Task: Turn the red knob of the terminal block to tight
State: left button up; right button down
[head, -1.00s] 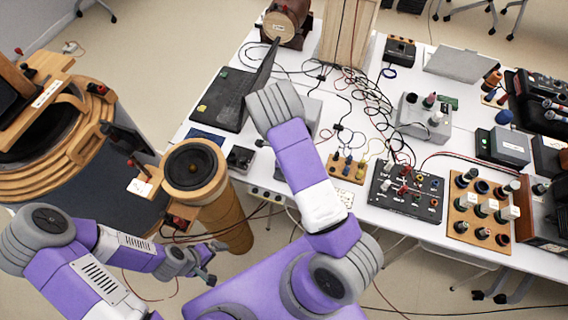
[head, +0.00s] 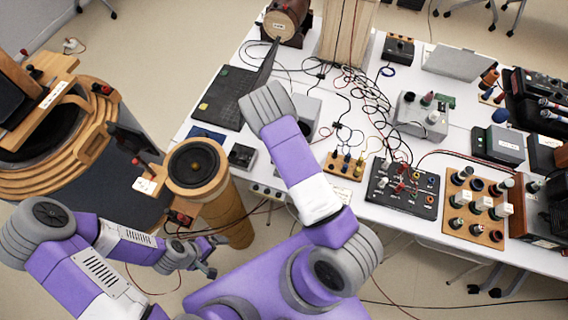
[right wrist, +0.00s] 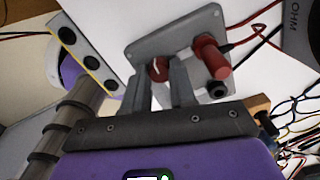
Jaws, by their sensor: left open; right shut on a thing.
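The terminal block (right wrist: 180,48) is a light grey plate in the right wrist view. A small red knob (right wrist: 158,68) sits on it between the fingertips of my right gripper (right wrist: 160,72), which is shut on it. A taller red post (right wrist: 212,58) and a black socket (right wrist: 217,90) stand to the right of the knob. In the head view my right wrist (head: 268,104) is over the table, and its fingers are hidden behind it. My left gripper (head: 207,268) is open and empty, low at the left, away from the table.
The white table (head: 462,115) carries tangled wires, a dark flat panel (head: 224,97), a black box with sockets (head: 403,188) and a wooden board of terminals (head: 478,205). A wooden round-topped stand (head: 197,165) is between my arms. Red and black leads run close to the block.

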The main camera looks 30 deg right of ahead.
jog(key=c, duration=0.9)
grip_release()
jog(key=shift+r+p, duration=0.65)
jog(key=shift+r, duration=3.15)
